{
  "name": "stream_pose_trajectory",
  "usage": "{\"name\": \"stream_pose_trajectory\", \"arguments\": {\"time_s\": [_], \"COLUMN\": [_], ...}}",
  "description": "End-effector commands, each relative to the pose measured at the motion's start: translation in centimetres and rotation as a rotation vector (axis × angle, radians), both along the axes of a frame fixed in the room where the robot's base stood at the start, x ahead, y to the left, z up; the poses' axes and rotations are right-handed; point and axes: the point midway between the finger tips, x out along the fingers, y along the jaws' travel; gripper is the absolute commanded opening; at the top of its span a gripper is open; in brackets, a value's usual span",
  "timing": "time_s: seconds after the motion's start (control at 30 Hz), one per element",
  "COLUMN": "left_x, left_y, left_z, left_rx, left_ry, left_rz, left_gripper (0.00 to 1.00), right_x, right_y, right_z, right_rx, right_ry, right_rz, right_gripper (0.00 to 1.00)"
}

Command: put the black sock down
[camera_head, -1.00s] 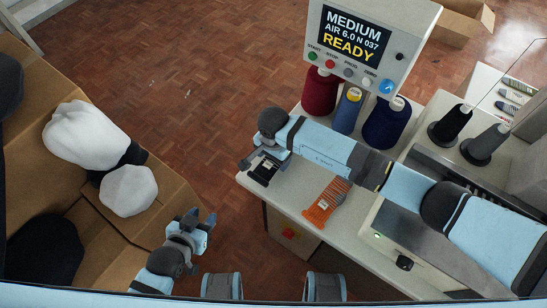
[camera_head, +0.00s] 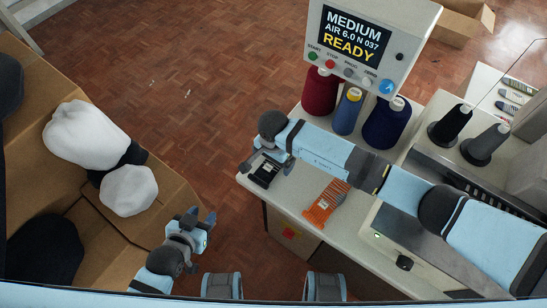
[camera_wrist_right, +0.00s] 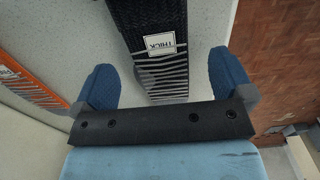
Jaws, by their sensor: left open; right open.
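The black sock (camera_head: 264,172) lies on the pale table near its left corner. In the right wrist view the black sock (camera_wrist_right: 158,45) shows a white "THICK" label and pale stripes. My right gripper (camera_head: 262,160) is just above it. Its blue fingers (camera_wrist_right: 165,85) stand open on either side of the sock, apart from it. Part of the sock is hidden under the gripper in the head view. My left gripper (camera_head: 201,222) is open and empty beside the cardboard box.
An orange striped sock (camera_head: 326,202) lies on the table to the right of the black one. Thread cones (camera_head: 348,110) and the screen panel (camera_head: 352,38) stand behind. A cardboard box (camera_head: 160,190) with white and black bundles is at left.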

Motion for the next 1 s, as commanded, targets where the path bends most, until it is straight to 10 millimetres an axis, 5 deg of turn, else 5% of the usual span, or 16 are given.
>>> {"name": "stream_pose_trajectory", "arguments": {"time_s": [0.5, 1.0], "left_x": [0.0, 0.0], "left_y": [0.0, -0.1], "left_z": [-1.0, -0.8], "left_rx": [-0.004, -0.008], "left_ry": [0.01, 0.009], "left_rz": [0.003, 0.005], "left_gripper": [0.43, 0.43], "right_x": [0.2, 0.1], "right_y": [0.0, 0.0], "right_z": [10.1, 11.7], "right_rx": [0.002, 0.001], "right_ry": [-0.006, -0.003], "right_rz": [0.002, 0.0], "right_gripper": [0.99, 0.99]}}
